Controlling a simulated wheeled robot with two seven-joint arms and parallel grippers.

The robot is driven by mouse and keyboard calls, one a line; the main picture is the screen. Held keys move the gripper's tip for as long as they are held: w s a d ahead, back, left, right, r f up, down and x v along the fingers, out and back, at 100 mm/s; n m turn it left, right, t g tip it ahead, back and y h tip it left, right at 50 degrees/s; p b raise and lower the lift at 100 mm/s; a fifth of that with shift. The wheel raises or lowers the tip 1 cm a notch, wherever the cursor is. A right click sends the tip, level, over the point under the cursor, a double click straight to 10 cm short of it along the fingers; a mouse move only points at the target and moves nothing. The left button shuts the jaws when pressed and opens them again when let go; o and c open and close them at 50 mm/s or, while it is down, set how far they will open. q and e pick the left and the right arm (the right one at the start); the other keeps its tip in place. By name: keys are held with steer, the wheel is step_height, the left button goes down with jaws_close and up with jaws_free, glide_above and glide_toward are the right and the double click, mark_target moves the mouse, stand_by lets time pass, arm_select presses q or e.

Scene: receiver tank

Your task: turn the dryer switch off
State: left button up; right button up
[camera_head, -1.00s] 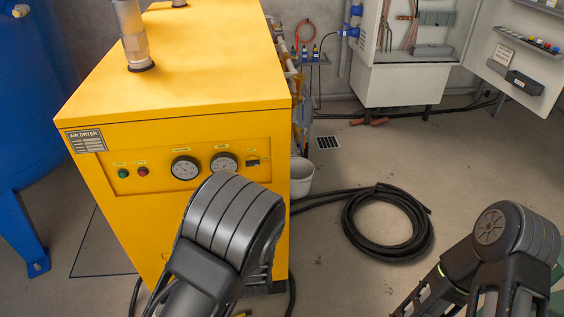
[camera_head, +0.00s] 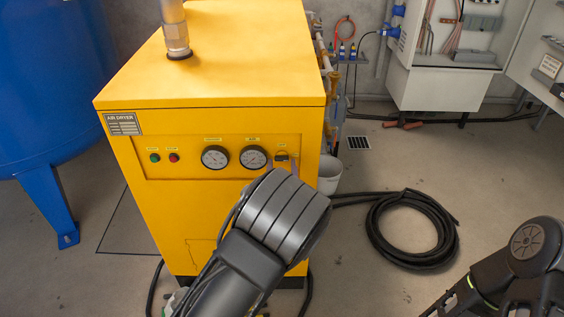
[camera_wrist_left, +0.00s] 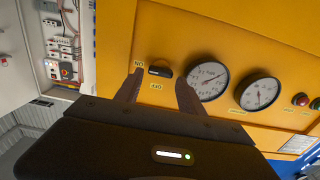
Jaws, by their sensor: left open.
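The yellow air dryer (camera_head: 190,225) stands at left centre with gauges and buttons on its front panel. Its small black switch (camera_head: 282,157) sits at the panel's right end, just above my left arm in the head view. My left arm hides this gripper in the head view. My right arm is at lower right, its gripper out of view.
Two round gauges (camera_head: 215,157) and green and red buttons (camera_head: 174,156) are left of the switch. A blue tank (camera_head: 45,90) stands at left. A white bucket (camera_head: 329,174) and coiled black hose (camera_head: 408,228) are on the floor at right. An open electrical cabinet (camera_head: 440,85) stands behind.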

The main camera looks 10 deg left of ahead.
arm_select(q)
steer(key=shift+x, duration=1)
steer(key=shift+c, duration=0.4)
jaws_close()
steer(key=shift+f, duration=0.1)
